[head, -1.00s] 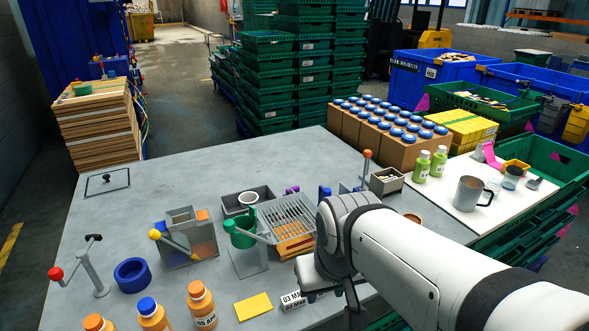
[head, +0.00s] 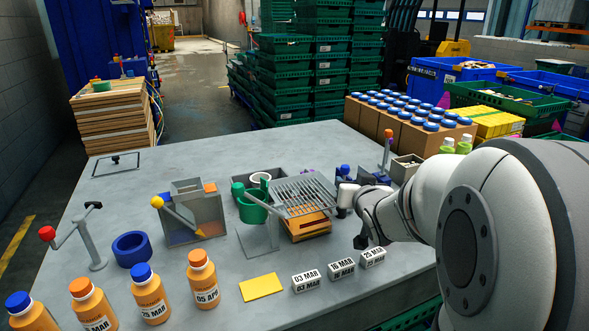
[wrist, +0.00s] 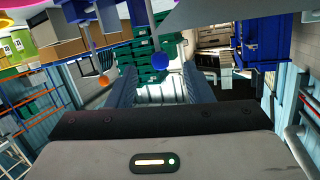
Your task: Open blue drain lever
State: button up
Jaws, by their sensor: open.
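A blue ball knob (head: 345,169) of the drain lever shows at the right-hand end of the equipment, just right of the grated tray (head: 300,193). In the wrist view, which looks upside down, the blue knob (wrist: 160,61) appears between the two finger lines and just above the fingertips. My gripper (wrist: 158,82) is open with nothing between its fingers. I cannot tell how far the knob is from the fingertips. In the head view my wrist stands just right of the tray, and my arm hides part of this area.
An orange-knobbed post (head: 388,133) stands behind and right of the blue knob; its orange knob also shows in the wrist view (wrist: 103,79). Date blocks (head: 342,268) and a yellow card (head: 261,287) lie in front. Orange bottles (head: 203,280) stand front left.

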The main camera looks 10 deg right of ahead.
aim_at(342, 167)
jog(key=w+t+b, duration=0.1)
jog(key=w+d+t+y, duration=0.1)
jog(key=shift+w+d+f+t+y+b, duration=0.1)
jog(key=shift+w+f+t+y+b, duration=0.1)
jog(key=shift+f+t+y+b, duration=0.15)
jog(key=w, duration=0.7)
jog(key=shift+w, duration=0.25)
jog(key=shift+c, duration=0.4)
grip_shut()
